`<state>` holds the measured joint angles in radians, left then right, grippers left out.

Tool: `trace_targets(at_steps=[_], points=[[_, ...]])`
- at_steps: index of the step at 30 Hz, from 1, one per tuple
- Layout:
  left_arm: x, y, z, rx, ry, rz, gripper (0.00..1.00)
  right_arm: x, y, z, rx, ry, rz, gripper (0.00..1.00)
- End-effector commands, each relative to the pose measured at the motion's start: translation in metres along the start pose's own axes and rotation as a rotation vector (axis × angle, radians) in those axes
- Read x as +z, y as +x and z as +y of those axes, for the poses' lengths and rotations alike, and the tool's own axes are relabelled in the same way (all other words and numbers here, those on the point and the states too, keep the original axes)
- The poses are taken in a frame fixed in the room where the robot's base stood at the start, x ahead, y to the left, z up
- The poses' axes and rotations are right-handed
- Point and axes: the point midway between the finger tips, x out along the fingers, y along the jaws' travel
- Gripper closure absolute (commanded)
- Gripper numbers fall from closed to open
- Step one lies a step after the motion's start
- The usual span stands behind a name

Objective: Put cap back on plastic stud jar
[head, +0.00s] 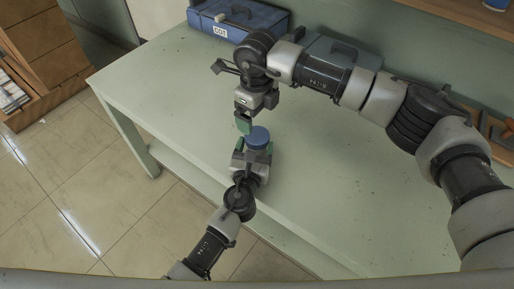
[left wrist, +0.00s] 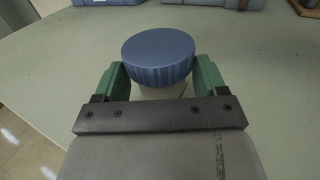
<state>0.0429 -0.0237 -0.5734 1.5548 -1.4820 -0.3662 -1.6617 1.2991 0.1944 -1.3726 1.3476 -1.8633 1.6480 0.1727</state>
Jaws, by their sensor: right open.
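The plastic jar (left wrist: 160,91) is pale and stands upright between the green fingers of my left gripper (head: 254,157). The left gripper (left wrist: 160,82) is shut on the jar body, though the cap hides the contact. The round, ribbed blue cap (head: 257,137) sits on top of the jar; the left wrist view also shows the cap (left wrist: 158,57), looking level. I cannot tell whether it is screwed tight. My right gripper (head: 243,124) is open, with its green fingers pointing down just up and left of the cap, holding nothing visible.
The pale green table (head: 330,200) is mostly clear around the jar. A blue case (head: 240,18) and a grey-green case (head: 338,50) stand along its back. A wooden tray (head: 492,128) lies at the right. The left table edge (head: 125,118) borders open floor.

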Motion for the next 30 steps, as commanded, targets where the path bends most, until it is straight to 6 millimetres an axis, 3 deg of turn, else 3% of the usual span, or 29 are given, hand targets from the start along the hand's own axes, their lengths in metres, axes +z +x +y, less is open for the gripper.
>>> trace_targets(at_steps=[1, 13, 21, 30], points=[[-0.0001, -0.0001, 0.0, 0.0, 0.0, 0.0, 0.38, 0.0, 0.0, 0.0, 0.0, 0.0, 0.0, 0.08], [-0.0003, -0.0003, -0.0001, 0.0, 0.0, 0.0, 0.97, 0.0008, 0.0005, 0.0014, 0.002, -0.066, -0.002, 0.08], [-0.0002, -0.0003, -0.0001, 0.0, 0.0, 0.0, 0.98, 0.0006, 0.0005, 0.0012, 0.002, -0.345, -0.003, 0.08], [-0.0002, -0.0003, 0.0, 0.0, 0.0, 0.0, 0.98, -0.0001, -0.0001, -0.0001, -0.001, -0.395, -0.001, 0.08]])
